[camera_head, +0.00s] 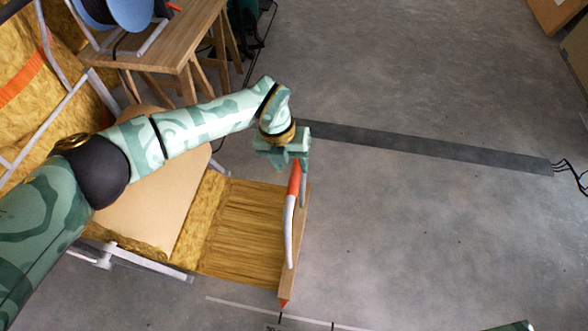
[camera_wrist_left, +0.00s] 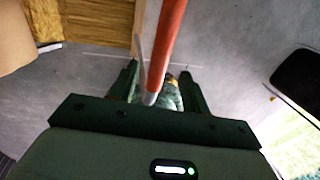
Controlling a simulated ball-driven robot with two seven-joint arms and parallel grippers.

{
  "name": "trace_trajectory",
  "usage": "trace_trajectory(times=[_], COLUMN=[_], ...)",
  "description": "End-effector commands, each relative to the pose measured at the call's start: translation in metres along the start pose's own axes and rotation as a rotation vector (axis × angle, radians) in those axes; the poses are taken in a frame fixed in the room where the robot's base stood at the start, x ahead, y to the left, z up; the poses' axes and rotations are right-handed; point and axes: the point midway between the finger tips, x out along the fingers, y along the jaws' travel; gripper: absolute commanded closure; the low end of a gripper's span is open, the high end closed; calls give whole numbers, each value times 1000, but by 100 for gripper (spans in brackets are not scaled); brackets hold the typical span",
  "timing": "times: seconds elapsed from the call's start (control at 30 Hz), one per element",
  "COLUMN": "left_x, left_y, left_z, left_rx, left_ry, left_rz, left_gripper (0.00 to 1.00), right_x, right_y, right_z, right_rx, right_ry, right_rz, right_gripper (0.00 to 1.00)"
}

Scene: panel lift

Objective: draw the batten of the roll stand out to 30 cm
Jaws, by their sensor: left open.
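The batten (camera_head: 297,235) is a pale wooden strip along the right edge of the ochre sheet (camera_head: 240,230), which extends from the roll stand (camera_head: 150,262). A handle bar, red and pale grey (camera_head: 289,222), stands on the batten; it also shows in the left wrist view (camera_wrist_left: 167,45). A red pointer (camera_head: 284,303) sits at the batten's near end. My left gripper (camera_head: 287,163) is open at the handle's far end. In the left wrist view the bar appears between the open fingers (camera_wrist_left: 160,78); contact cannot be told.
A white scale line with tick marks (camera_head: 307,319) lies on the floor near the pointer; its label is cut off. A wooden table (camera_head: 165,50) stands at the back left. A dark strip (camera_head: 430,146) crosses the floor. The floor right of the batten is mostly clear.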

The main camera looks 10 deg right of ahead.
Motion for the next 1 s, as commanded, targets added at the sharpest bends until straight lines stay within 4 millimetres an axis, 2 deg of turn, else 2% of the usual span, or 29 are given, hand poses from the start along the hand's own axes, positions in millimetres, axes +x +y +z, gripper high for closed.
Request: trace_trajectory(times=[0.03,0.1,0.3,0.4,0.6,1.0], left_x=[-26,-46,-93,-108,-120,-119], left_y=[-2,-2,-1,-1,-1,-1], left_z=[1,1,0,0,0,0], left_rx=[2,2,1,1,2,1], left_ry=[-11,-12,-7,-4,0,1], left_rz=[4,4,3,2,0,-1], left_gripper=[53,53,53,53,53,53], right_x=[-10,-16,-28,-32,-35,-35], right_y=[-3,-9,-21,-25,-26,-26], right_z=[-1,0,4,4,4,4], right_rx=[12,28,67,77,81,81], right_ry=[14,25,47,53,58,57], right_rz=[-2,-10,-27,-31,-32,-33], right_gripper=[100,100,100,100,100,100])
